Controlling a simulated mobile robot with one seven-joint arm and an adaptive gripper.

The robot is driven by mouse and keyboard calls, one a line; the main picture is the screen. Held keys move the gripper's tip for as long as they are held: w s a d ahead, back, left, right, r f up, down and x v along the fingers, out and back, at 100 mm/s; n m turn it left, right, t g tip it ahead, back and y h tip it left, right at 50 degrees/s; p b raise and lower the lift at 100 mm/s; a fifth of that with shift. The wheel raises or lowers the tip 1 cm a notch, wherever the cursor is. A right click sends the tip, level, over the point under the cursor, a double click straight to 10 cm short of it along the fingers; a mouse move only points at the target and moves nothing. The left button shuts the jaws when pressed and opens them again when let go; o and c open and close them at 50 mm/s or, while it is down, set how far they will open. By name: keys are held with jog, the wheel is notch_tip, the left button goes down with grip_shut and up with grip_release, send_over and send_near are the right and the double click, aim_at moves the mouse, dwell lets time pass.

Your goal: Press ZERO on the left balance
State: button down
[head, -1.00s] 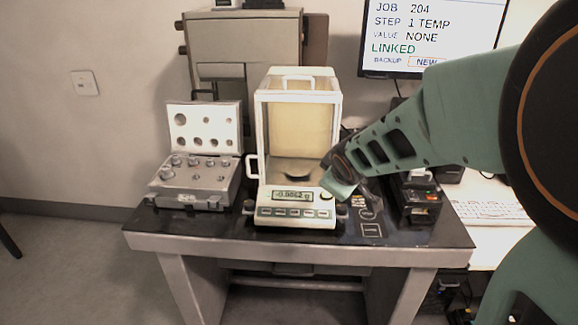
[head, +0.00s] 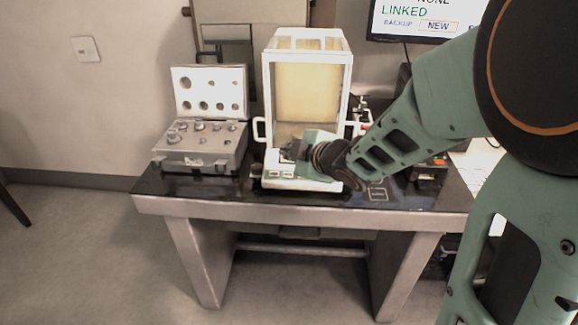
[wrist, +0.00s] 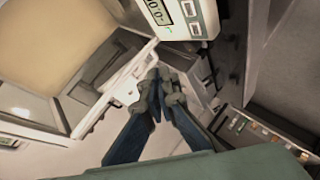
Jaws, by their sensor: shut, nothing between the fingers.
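The balance (head: 312,95), with a white frame and a glass draft shield, stands on the dark table in the head view. Its white front panel shows keys (head: 272,173) at the left; my arm and gripper hide the rest of the panel and the display. My gripper (head: 292,150) is low in front of the draft shield, over the panel. In the wrist view my gripper (wrist: 157,88) has its dark fingers together with nothing between them. A display panel (wrist: 178,14) with grey keys shows at the top there, apart from the fingertips. I cannot tell which key is ZERO.
An open case of weights (head: 200,145) stands left of the balance. The table (head: 290,200) has a narrow front strip. A monitor (head: 415,20) hangs at the upper right. A dark device (head: 430,175) stands right of my arm. A white bracket (wrist: 126,90) is close to my fingers.

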jog(key=shift+w+f+b, duration=0.5)
jog(key=shift+f+b, duration=0.6)
jog(key=shift+f, duration=0.25)
jog(key=shift+w+f+b, duration=0.55)
jog(key=shift+f+b, duration=0.6)
jog(key=shift+f, duration=0.25)
jog(key=shift+w+f+b, duration=0.5)
jog(key=shift+f+b, duration=0.6)
jog(key=shift+f, duration=0.25)
jog(key=shift+w+f+b, duration=0.15)
jog(key=shift+f+b, duration=0.2)
jog(key=shift+f, duration=0.1)
jog(key=shift+w+f+b, duration=0.15)
jog(key=shift+f+b, duration=0.2)
jog(key=shift+r, duration=0.15)
jog(key=shift+s+r+p, duration=0.3)
jog(key=shift+r+p, duration=0.3)
jog(key=shift+r, duration=0.05)
jog(key=r+p, duration=0.1)
jog(key=s+r+p, duration=0.1)
jog(key=r, duration=0.1)
jog(key=r+p, duration=0.1)
jog(key=shift+s+r+p, duration=0.3)
jog(key=shift+s, duration=0.1)
